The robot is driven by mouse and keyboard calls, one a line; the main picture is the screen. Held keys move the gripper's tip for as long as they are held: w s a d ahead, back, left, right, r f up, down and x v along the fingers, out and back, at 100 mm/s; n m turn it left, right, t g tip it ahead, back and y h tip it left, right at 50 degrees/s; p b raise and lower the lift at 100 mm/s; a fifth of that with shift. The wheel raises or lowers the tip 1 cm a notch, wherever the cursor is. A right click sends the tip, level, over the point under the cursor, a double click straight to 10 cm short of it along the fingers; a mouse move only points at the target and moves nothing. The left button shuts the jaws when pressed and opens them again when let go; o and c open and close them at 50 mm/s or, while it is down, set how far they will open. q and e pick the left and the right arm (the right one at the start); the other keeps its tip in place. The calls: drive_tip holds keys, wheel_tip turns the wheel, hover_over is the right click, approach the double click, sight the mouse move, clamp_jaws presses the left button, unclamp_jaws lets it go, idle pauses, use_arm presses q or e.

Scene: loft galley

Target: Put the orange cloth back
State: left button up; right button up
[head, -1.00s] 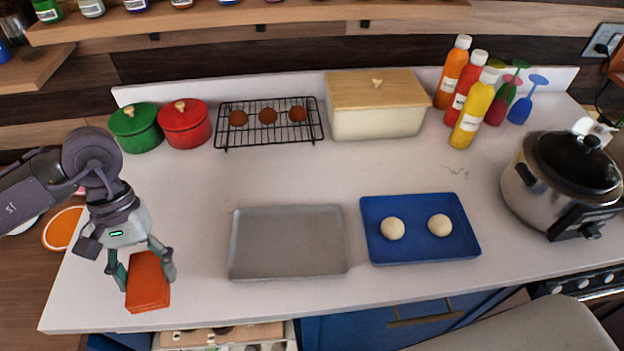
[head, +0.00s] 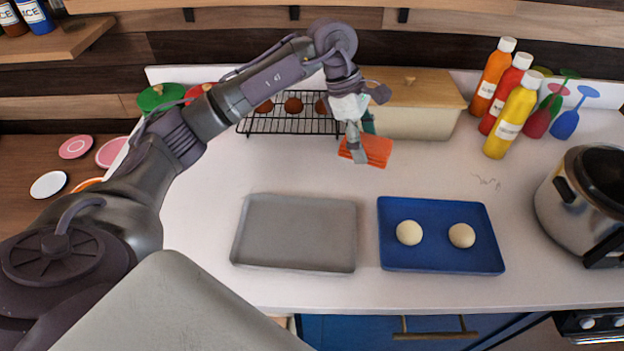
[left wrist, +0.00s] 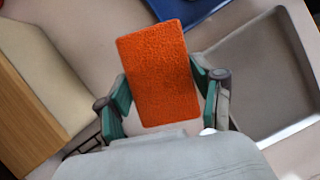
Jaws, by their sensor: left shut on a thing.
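The orange cloth (head: 374,151) is a small, flat, folded block with a fuzzy surface. My left gripper (head: 362,142) is shut on it and holds it over the counter, in front of the cream bread box and right of the wire rack. In the left wrist view the cloth (left wrist: 160,75) sits between the two green-padded fingers, which press on its sides. Whether the cloth touches the counter cannot be told. My right gripper is not in view.
A cream box with wooden lid (head: 413,122) and a wire rack (head: 290,125) with brown balls stand at the back. A grey tray (head: 296,232) and a blue tray (head: 440,263) with two dough balls lie in front. Bottles (head: 511,120) stand right. The counter between is clear.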

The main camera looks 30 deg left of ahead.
use_arm(q)
drive_tip(key=w+a+n, duration=0.1)
drive_tip(key=w+n+t, duration=0.1)
drive_tip(key=n, duration=0.1)
drive_tip(key=shift+w+a+y, duration=0.1)
drive_tip(key=shift+a+y, duration=0.2)
drive_tip(key=shift+a, duration=0.1)
drive_tip(key=shift+w+a+n+t, duration=0.2)
drive_tip(key=shift+a+n+t, duration=0.1)
drive_tip(key=shift+n, duration=0.3)
drive_tip(key=p, duration=0.3)
hover_over(311, 175)
drive_tip(key=a, duration=0.1)
drive_tip(key=f, duration=0.6)
drive_tip(key=shift+s+f, duration=0.2)
drive_tip(key=shift+f, duration=0.1)
wheel_tip(311, 175, down, 4)
drive_tip(key=shift+s+r+p, duration=0.1)
drive_tip(key=shift+r+p, duration=0.1)
drive_tip(key=shift+p, duration=0.7)
drive_tip(key=shift+f, duration=0.3)
drive_tip(key=shift+a, duration=0.1)
drive_tip(key=shift+f, duration=0.1)
